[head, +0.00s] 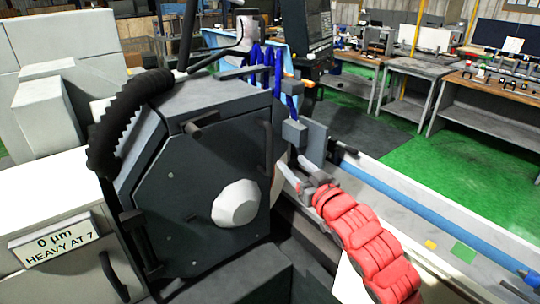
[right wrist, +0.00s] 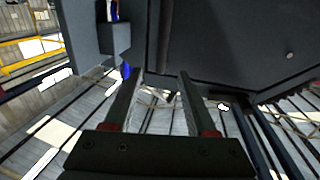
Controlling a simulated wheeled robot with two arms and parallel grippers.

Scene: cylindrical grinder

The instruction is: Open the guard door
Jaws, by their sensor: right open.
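The guard door (head: 190,200) is the dark octagonal plate on the grinder's wheel housing, with a pale faceted hub (head: 237,203) at its middle. It appears closed. A dark vertical bar handle (head: 268,150) stands along its right edge. My right gripper (head: 290,176) is just right of this edge, below the handle's middle, with its fingers toward the door. In the right wrist view the gripper (right wrist: 159,76) is open and empty. A dark bar, apparently the handle (right wrist: 166,45), lines up with the gap between the fingertips; whether it is within their reach I cannot tell. My left gripper is out of view.
A grey block bracket (head: 313,141) and blue hoses (head: 268,68) are close above my right gripper. A black corrugated hose (head: 125,115) curves over the housing's left side. A long blue rod (head: 420,205) runs along the machine bed at right. Green floor and workbenches lie beyond.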

